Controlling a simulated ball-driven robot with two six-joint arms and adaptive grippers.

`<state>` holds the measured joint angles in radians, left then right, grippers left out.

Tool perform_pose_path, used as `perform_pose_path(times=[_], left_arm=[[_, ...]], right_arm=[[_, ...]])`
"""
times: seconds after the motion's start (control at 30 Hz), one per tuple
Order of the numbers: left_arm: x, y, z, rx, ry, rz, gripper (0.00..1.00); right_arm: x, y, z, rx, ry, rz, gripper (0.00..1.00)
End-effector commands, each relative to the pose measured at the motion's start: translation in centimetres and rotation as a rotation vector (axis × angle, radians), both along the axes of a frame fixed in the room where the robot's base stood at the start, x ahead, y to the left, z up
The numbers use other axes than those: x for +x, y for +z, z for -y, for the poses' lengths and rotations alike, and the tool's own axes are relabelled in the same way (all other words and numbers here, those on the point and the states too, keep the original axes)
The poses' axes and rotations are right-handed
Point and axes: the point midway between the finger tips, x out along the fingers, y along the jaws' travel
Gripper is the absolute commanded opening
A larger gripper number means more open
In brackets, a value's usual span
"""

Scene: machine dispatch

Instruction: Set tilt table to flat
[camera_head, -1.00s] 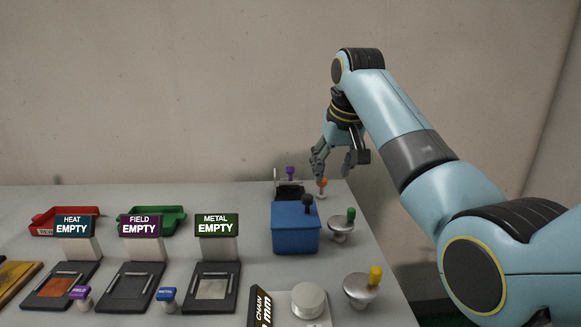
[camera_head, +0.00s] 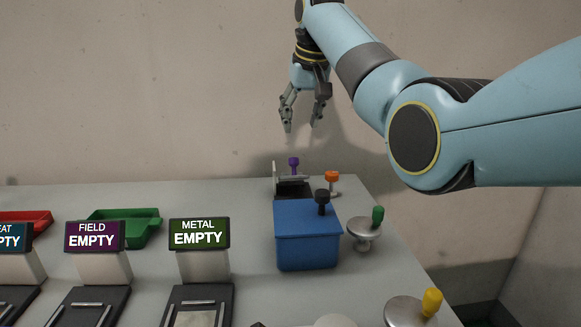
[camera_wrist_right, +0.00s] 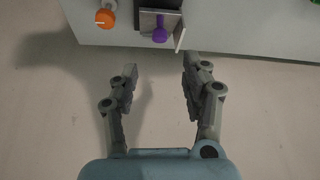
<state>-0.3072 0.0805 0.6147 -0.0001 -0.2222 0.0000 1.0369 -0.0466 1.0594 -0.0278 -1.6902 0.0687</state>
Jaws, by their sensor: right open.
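A small dark device (camera_head: 291,189) with an upright pale plate and a purple-knobbed handle (camera_head: 293,163) stands at the far edge of the table, behind a blue box. I cannot tell for sure that it is the tilt table, as the box partly hides it. In the right wrist view, the purple handle (camera_wrist_right: 159,31) shows at the table's edge, beside a hinged-looking plate. My right gripper (camera_head: 302,125) is open and empty, pointing down above and apart from the device. Its fingers also show spread in the right wrist view (camera_wrist_right: 160,62). My left gripper is out of view.
The blue box (camera_head: 307,250) with a black knob stands in front of the device. An orange knob (camera_head: 332,177), a green-handled knob (camera_head: 377,216) and a yellow-handled knob (camera_head: 431,302) line the right side. A green tray (camera_head: 143,225) and sign stands are to the left.

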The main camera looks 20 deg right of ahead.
Motion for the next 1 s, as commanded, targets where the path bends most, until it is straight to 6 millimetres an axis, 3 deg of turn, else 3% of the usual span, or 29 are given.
perform_pose_path(times=[0.07,0.27,0.6,0.77,1.0], left_arm=[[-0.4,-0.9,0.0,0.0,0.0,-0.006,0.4],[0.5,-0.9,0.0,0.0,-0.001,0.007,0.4],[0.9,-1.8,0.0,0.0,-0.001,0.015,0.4],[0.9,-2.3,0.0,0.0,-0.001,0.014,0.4],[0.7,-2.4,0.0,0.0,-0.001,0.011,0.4]], right_arm=[[0.1,-1.1,0.0,0.0,0.0,-0.001,0.47],[0.8,-3.0,0.0,0.0,0.0,-0.005,0.47],[3.3,-9.1,-0.1,0.0,0.0,-0.004,0.47],[3.9,-10.5,-0.1,0.0,0.0,-0.003,0.47],[4.1,-10.9,-0.1,0.0,0.0,0.0,0.47]])
